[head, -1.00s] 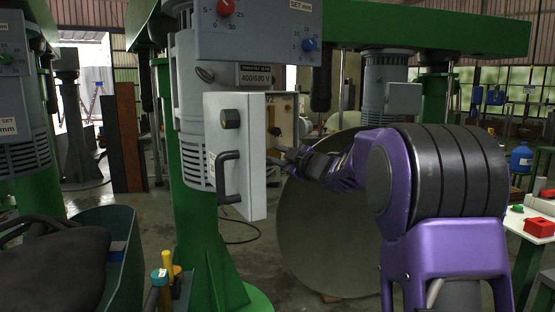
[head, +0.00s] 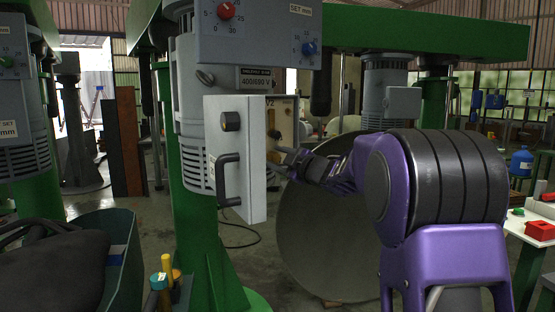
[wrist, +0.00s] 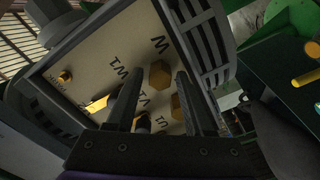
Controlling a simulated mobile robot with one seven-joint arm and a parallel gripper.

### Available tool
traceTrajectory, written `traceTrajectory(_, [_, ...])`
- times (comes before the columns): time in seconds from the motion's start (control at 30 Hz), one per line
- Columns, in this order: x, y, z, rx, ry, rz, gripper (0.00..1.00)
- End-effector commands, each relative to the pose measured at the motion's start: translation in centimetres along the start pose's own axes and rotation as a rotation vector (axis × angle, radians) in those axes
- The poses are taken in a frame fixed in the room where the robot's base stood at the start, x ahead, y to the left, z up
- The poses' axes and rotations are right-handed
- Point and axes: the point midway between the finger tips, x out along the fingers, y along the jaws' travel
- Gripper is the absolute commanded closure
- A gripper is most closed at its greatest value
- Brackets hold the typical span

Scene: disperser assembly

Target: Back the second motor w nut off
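The open motor terminal box (head: 283,118) shows a cream board in the head view, partly behind its white door (head: 235,155). In the wrist view the board (wrist: 95,75) carries several brass nuts and black letters that read rotated. A brass hex nut (wrist: 160,75) sits beside a letter W. My gripper (wrist: 160,74) is open, with one fingertip on each side of this nut and a small gap showing. I cannot tell its depth along the nut. Another nut (wrist: 178,106) lies close by the right finger. In the head view my gripper (head: 279,160) reaches the box from the right.
The door with its black handle (head: 228,180) stands open left of my gripper. A green column (head: 196,240) stands below the motor. A large grey disc (head: 335,235) stands behind my arm. A green bin (head: 120,262) is at lower left.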

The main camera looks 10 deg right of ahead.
Motion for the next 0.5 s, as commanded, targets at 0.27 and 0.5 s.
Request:
traceTrajectory(0.27, [0.0,0.0,0.0,0.001,0.000,0.000,0.38])
traceTrajectory(0.5, [-1.7,0.1,0.0,0.000,-0.001,0.002,0.38])
